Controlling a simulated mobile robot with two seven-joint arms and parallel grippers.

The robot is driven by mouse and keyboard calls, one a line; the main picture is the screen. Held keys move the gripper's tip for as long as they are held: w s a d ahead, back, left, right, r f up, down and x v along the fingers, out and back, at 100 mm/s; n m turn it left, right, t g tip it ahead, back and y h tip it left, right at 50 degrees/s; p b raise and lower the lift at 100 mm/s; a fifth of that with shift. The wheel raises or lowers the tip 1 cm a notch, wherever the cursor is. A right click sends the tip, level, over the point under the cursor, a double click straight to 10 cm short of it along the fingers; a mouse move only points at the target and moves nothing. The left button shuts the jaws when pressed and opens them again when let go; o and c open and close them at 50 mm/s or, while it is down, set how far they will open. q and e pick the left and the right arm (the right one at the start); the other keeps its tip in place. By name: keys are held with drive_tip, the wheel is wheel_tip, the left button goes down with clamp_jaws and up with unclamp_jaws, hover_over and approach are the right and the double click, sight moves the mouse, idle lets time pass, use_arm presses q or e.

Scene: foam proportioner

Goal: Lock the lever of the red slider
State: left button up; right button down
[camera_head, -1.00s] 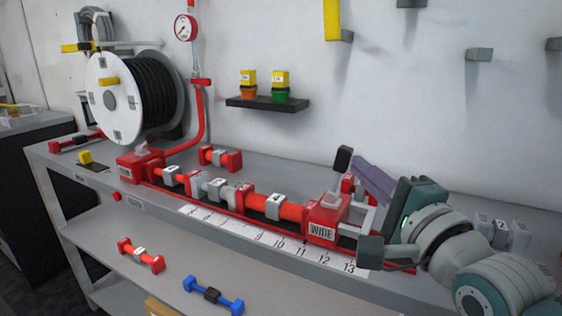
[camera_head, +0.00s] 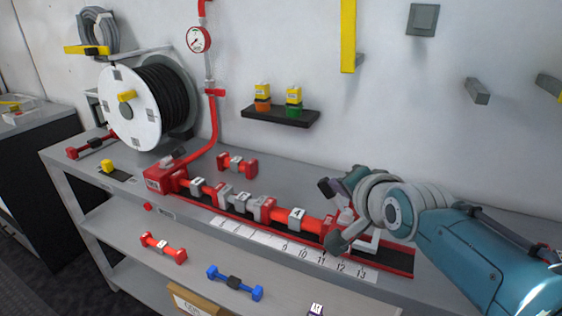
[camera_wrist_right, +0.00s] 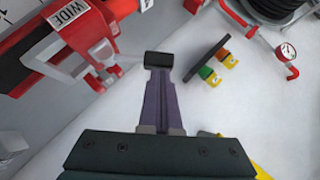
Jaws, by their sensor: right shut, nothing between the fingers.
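The red slider (camera_head: 330,236) sits near the right end of the red rail and is mostly hidden by my right wrist in the head view. In the right wrist view the red slider (camera_wrist_right: 72,18) shows its WIDE label at upper left. Its pale grey lever (camera_wrist_right: 101,54) sticks out from it toward the fingertips. In the head view a pale part of the lever (camera_head: 346,215) shows beside my wrist. My right gripper (camera_head: 328,187) is shut and empty, its dark fingertips (camera_wrist_right: 158,60) close beside the lever; contact is unclear. My left gripper is out of view.
A red pipe block (camera_head: 160,178) and grey clamps (camera_head: 243,202) lie along the rail to the left. A numbered scale (camera_head: 290,248) runs along the bench front. A small shelf (camera_head: 280,117) and grey wall pegs (camera_head: 477,91) stick out behind.

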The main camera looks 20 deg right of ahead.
drive_tip(key=shift+w+a+f, duration=0.4)
drive_tip(key=shift+w+a, duration=0.15)
drive_tip(key=shift+w, duration=0.2)
idle(0.3)
drive_tip(key=shift+r+p, duration=0.3)
drive_tip(key=shift+r, duration=0.15)
drive_tip(key=w+d+r+p+v, duration=0.1)
drive_tip(key=p+v, duration=0.5)
drive_tip(key=v, duration=0.6)
drive_tip(key=shift+r, duration=0.75)
